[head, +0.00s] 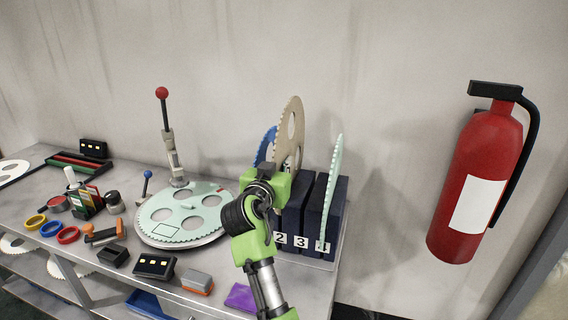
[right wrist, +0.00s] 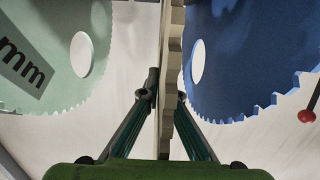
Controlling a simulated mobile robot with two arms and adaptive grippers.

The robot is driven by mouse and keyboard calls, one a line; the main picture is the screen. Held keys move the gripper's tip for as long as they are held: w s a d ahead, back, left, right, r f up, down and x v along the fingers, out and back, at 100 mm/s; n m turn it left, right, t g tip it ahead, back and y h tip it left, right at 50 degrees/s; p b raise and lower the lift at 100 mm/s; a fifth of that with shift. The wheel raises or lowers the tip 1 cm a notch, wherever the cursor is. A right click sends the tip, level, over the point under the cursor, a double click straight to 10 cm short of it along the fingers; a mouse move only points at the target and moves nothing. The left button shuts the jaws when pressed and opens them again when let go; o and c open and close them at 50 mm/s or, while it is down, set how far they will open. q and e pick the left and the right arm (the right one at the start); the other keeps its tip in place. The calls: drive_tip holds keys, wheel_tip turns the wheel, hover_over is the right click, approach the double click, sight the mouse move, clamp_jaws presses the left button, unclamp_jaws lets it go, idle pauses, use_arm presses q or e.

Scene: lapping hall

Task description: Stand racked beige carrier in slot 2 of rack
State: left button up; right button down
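The beige carrier (head: 293,125) is a thin toothed disc with holes, standing roughly upright and edge-on above the left part of the dark rack (head: 293,215). My right gripper (head: 266,182) is at its near edge. In the right wrist view the two fingers (right wrist: 165,95) close on either side of the beige carrier (right wrist: 170,60). The label 2 (head: 280,239) shows on the rack front below it. The carrier's lower edge is hidden, so I cannot tell whether it sits in slot 2. My left gripper is not in view.
A blue carrier (head: 265,147) stands left of the beige one and a pale green carrier (head: 332,190) at the rack's right end. A round plate with a green carrier (head: 185,213) lies left of the arm. A fire extinguisher (head: 480,185) hangs at right.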

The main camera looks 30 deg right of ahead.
drive_tip(key=shift+f+b, duration=1.8)
drive_tip(key=shift+f, duration=0.25)
drive_tip(key=shift+d+f+b, duration=0.1)
drive_tip(key=shift+f+b, duration=0.2)
drive_tip(key=shift+f, duration=0.25)
drive_tip(key=shift+f, duration=0.1)
drive_tip(key=shift+f+b, duration=0.1)
drive_tip(key=shift+b, duration=0.25)
drive_tip(key=shift+f, duration=0.3)
drive_tip(key=shift+f+b, duration=1.35)
drive_tip(key=shift+b, duration=0.1)
